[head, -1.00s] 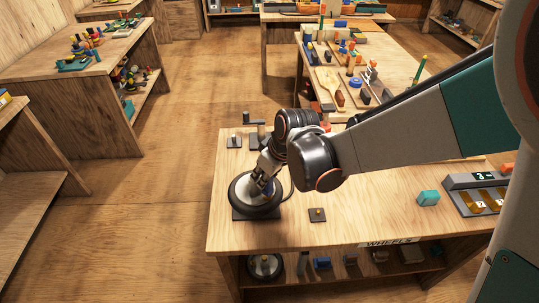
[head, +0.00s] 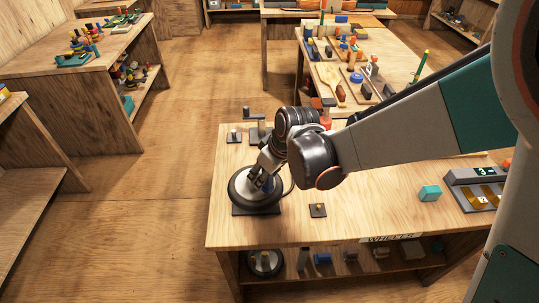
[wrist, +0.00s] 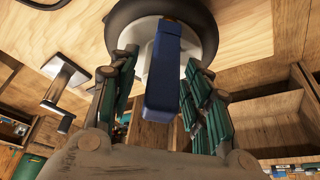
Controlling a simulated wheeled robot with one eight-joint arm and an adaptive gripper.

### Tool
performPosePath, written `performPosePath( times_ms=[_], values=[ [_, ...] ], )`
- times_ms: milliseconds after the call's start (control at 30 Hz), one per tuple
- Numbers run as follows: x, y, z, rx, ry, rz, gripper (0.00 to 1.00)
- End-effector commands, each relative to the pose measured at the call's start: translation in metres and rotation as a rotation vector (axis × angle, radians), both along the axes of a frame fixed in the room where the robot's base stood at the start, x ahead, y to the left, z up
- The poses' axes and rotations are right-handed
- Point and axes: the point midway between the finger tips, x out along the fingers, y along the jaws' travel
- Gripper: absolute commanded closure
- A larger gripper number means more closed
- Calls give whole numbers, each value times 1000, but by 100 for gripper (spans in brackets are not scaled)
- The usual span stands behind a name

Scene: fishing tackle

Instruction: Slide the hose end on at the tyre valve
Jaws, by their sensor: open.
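A dark tyre with a pale hub (head: 239,188) lies flat on the near left of the bench; the wrist view shows it at the top (wrist: 125,22). A blue block-like piece with a pale part beside it, which may be the hose end (wrist: 163,75), stands out from the hub toward the wrist camera. My gripper (head: 258,186) reaches down over the hub. In the wrist view its open fingers (wrist: 161,62) stand either side of the blue piece, with gaps showing. The valve cannot be made out.
A small plate with a yellow peg (head: 318,210) lies right of the tyre. A crank stand (head: 254,124) and another pegged plate (head: 234,135) stand behind it.

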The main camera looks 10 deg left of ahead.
Motion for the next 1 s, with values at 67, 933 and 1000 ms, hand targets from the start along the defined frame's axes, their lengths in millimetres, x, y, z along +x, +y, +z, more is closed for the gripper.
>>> performPosePath(
  times_ms=[67,933,1000],
  values=[
    [0,0,0,0,0,0,56],
    [0,0,81,0,0,0,56],
    [0,0,92,0,0,0,56]
  ],
)
